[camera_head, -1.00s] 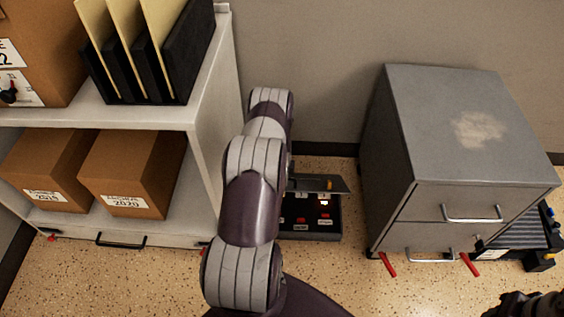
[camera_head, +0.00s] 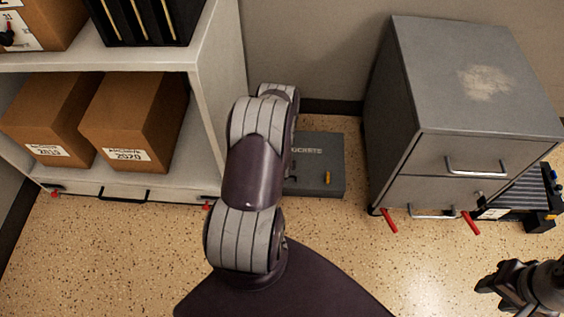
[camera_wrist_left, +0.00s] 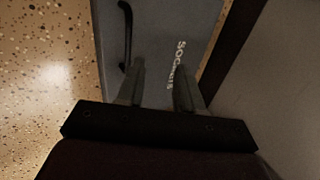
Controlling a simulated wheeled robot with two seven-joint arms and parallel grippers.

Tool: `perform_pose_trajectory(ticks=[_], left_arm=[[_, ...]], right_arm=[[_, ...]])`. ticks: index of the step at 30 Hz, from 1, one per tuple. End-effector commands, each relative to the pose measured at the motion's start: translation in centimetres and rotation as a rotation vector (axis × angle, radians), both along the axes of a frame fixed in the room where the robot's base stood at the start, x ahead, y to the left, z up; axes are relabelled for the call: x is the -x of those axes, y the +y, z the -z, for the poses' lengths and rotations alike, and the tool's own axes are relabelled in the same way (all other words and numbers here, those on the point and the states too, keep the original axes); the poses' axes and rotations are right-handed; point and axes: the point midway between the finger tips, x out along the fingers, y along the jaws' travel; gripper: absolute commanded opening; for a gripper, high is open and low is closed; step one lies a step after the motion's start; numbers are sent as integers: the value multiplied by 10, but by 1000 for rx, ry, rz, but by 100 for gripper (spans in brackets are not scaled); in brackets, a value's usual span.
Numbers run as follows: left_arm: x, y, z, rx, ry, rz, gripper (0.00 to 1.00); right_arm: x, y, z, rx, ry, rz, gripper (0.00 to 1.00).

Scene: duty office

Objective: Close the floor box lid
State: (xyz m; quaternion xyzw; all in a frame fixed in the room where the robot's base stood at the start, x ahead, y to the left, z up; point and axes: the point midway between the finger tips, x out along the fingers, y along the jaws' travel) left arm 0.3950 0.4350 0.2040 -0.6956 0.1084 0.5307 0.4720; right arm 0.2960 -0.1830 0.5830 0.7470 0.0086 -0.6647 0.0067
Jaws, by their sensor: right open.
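The floor box lid (camera_head: 322,167) is a grey plate lettered "SOCKETS", lying flat on the floor box between the shelf unit and the cabinet. My left arm hides its left part in the head view. In the left wrist view the lid (camera_wrist_left: 158,35) shows with its lettering and a dark handle (camera_wrist_left: 126,35). My left gripper (camera_wrist_left: 160,68) is over the lid, its two fingers apart with nothing between them; whether they touch it I cannot tell. The head view hides that gripper behind the arm. My right gripper (camera_head: 490,296) is open and empty at the lower right, away from the box.
A grey metal cabinet (camera_head: 455,90) with red-tipped feet stands right of the floor box. A white shelf unit (camera_head: 218,85) with cardboard boxes (camera_head: 135,115) stands left. The wall is close behind. The speckled floor (camera_head: 110,250) in front is clear.

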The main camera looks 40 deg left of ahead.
Motion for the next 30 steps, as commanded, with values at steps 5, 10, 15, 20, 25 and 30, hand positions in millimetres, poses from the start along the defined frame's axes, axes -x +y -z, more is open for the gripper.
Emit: perform_pose_trajectory(ticks=[5, 10, 15, 20, 25, 30], left_arm=[[18, -16, -49, 0, 1, 1, 36], [37, -32, -83, 0, 0, 1, 36], [47, -40, -99, -1, -2, 1, 36], [49, -42, -101, -2, -1, 1, 36], [49, -42, -100, -2, -1, 1, 36], [49, -42, -100, -2, -1, 1, 36]], right_arm=[[0, 0, -37, 0, -1, 0, 43], [0, 0, -57, 0, -1, 0, 43], [0, 0, -65, 0, 0, 0, 43], [0, 0, -65, 0, 0, 0, 43], [0, 0, -64, 0, 0, 0, 43], [0, 0, -64, 0, 0, 0, 43]])
